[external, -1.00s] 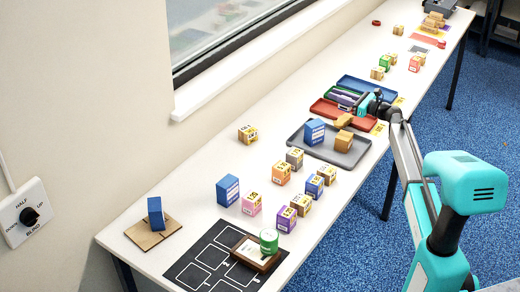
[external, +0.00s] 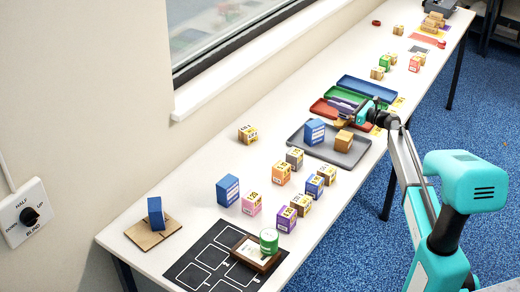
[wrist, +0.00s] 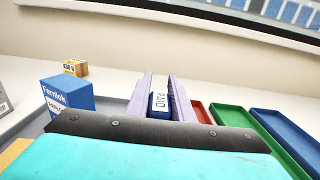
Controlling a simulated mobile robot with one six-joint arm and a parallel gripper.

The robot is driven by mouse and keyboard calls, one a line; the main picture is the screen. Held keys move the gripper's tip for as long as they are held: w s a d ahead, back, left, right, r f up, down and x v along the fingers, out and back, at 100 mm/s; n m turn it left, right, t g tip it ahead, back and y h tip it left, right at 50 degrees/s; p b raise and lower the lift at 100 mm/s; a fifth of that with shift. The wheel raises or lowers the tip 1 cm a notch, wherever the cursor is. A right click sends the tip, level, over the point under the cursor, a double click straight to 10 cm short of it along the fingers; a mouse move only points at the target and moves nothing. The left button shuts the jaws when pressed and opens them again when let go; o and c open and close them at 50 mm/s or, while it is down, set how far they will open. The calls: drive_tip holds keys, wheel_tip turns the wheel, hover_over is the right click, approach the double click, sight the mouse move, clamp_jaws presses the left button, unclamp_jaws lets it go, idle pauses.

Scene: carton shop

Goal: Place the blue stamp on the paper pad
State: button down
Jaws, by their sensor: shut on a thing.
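My gripper (wrist: 160,105) has pale lilac fingers shut on a blue stamp (wrist: 159,103) with a white PAID label. In the external view the gripper (external: 345,105) is over the red and green trays, beside the grey tray, and the stamp cannot be made out there. I cannot tell for sure that this is the task's pad.
Red (wrist: 201,113), green (wrist: 245,130) and blue (wrist: 290,128) trays lie to the right in the wrist view. Several small cartons stand between the grey tray and the black mat (external: 190,272).

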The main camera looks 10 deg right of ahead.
drive_tip(key=c, duration=1.6)
unclamp_jaws()
drive_tip(key=shift+o, duration=0.2)
drive_tip(key=v, duration=1.2)
drive_tip(key=shift+b, duration=0.45)
drive_tip(key=shift+r, duration=0.1)
